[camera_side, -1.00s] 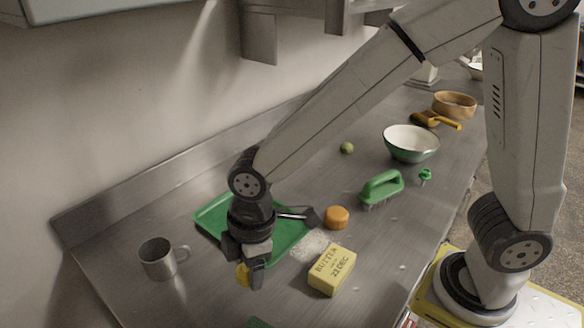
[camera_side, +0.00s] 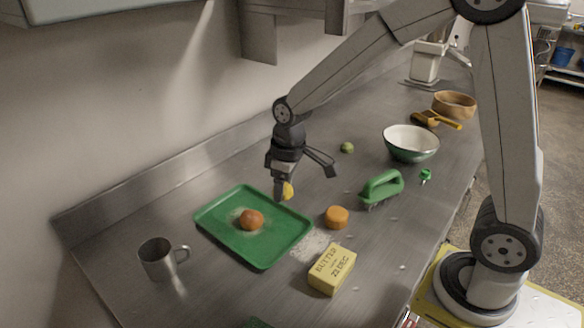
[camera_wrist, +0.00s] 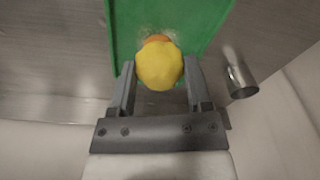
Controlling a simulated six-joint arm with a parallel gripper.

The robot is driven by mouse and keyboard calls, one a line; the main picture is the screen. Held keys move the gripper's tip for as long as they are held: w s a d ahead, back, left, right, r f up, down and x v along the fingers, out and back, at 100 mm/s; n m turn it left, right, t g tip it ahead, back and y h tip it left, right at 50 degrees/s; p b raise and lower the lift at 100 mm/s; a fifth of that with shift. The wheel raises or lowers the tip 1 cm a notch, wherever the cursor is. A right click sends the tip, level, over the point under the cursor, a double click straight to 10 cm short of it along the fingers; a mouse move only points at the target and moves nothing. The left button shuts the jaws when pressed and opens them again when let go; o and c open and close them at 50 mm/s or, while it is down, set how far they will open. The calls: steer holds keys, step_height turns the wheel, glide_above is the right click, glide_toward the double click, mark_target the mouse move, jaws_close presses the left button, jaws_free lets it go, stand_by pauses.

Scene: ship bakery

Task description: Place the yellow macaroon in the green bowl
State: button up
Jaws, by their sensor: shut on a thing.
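My gripper (camera_side: 283,190) is shut on the yellow macaroon (camera_side: 288,191) and holds it above the counter, by the right back edge of the green tray. In the wrist view, the yellow macaroon (camera_wrist: 159,66) sits between the two fingers of my gripper (camera_wrist: 160,72). The green bowl (camera_side: 410,143), green outside and white inside, stands upright farther back to the right, apart from my gripper. It looks empty, though its near wall hides part of the inside.
An orange-brown round item (camera_side: 251,220) lies on the green tray (camera_side: 218,238). An orange piece (camera_side: 337,217), butter block (camera_side: 332,270) and green brush (camera_side: 381,188) lie on the counter. A metal mug (camera_side: 158,260) stands at left. A small green ball (camera_side: 347,147) is left of the bowl.

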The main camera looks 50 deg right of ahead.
steer(key=s+d+m+h, duration=0.1)
steer(key=s+d+m, duration=0.2)
steer(key=d+m, duration=1.4)
steer(key=s+d+m, duration=0.1)
steer(key=s+d, duration=0.6)
steer(key=d, duration=0.5)
steer(key=s+d+m, duration=0.1)
steer(key=s+d, duration=0.7)
steer(key=d, duration=0.4)
steer(key=shift+g+h, duration=0.4)
steer(key=w+d+f, duration=0.1)
steer(key=w+d, duration=0.1)
steer(key=w+d+f, duration=0.1)
steer(key=w+d, duration=0.1)
steer(key=w+d+f, duration=0.1)
steer(key=w+d, duration=0.1)
steer(key=d, duration=0.1)
steer(key=shift+f, duration=0.2)
steer(key=d+f, duration=0.1)
steer(key=w+f, duration=0.1)
steer(key=f, duration=0.1)
steer(key=w+d+f, duration=0.1)
steer(key=shift+w+d+f, duration=0.1)
steer(key=shift+d+f, duration=0.05)
steer(key=shift+d, duration=0.2)
steer(key=shift+w+d+f, duration=0.35)
steer(key=shift+d+f, duration=0.1)
steer(key=shift+f, duration=0.1)
